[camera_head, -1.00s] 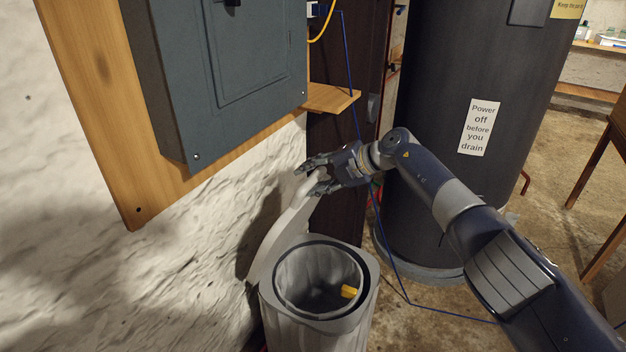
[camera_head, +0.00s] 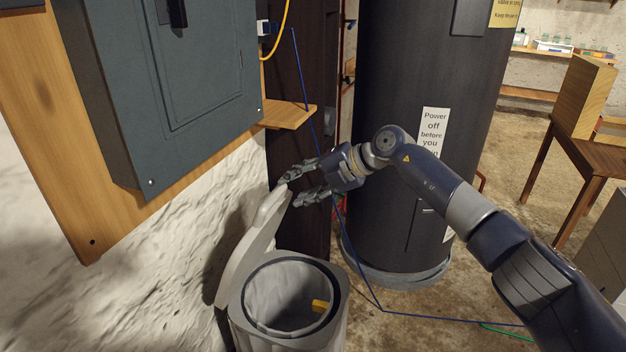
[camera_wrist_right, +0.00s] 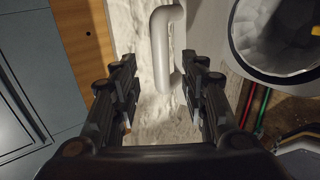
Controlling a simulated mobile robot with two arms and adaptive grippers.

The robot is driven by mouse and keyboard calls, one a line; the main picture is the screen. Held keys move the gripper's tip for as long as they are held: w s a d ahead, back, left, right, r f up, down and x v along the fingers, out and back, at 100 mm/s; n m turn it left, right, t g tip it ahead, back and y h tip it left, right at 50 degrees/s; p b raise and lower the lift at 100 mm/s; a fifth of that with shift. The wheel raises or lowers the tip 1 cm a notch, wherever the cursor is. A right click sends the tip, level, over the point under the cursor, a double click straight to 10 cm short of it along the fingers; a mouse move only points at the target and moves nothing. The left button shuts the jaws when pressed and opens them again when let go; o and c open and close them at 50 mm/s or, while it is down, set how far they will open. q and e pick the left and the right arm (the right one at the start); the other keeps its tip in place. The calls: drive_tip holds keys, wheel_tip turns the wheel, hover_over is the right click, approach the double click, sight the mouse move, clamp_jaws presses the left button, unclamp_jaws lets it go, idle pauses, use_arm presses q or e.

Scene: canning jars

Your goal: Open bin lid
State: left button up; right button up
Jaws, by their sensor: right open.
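The grey bin (camera_head: 290,305) stands against the white wall, with a pale liner and a yellow object (camera_head: 320,305) inside. Its lid (camera_head: 250,250) is raised and stands tilted up on the wall side, leaving the mouth uncovered. My right gripper (camera_head: 290,190) is open at the top end of the lid. In the right wrist view, the lid's pale handle (camera_wrist_right: 165,50) lies ahead of and between the open fingers (camera_wrist_right: 155,85), with no grip on it. The bin's mouth (camera_wrist_right: 285,35) shows at the upper right there. My left gripper is not in view.
A grey electrical panel (camera_head: 165,90) on a wooden board (camera_head: 50,150) hangs above the bin. A small wooden shelf (camera_head: 290,116) juts out near my right gripper. A large dark tank (camera_head: 390,90) stands behind my right arm. A blue cable (camera_head: 365,280) runs down to the floor.

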drive_tip(key=v, duration=0.4)
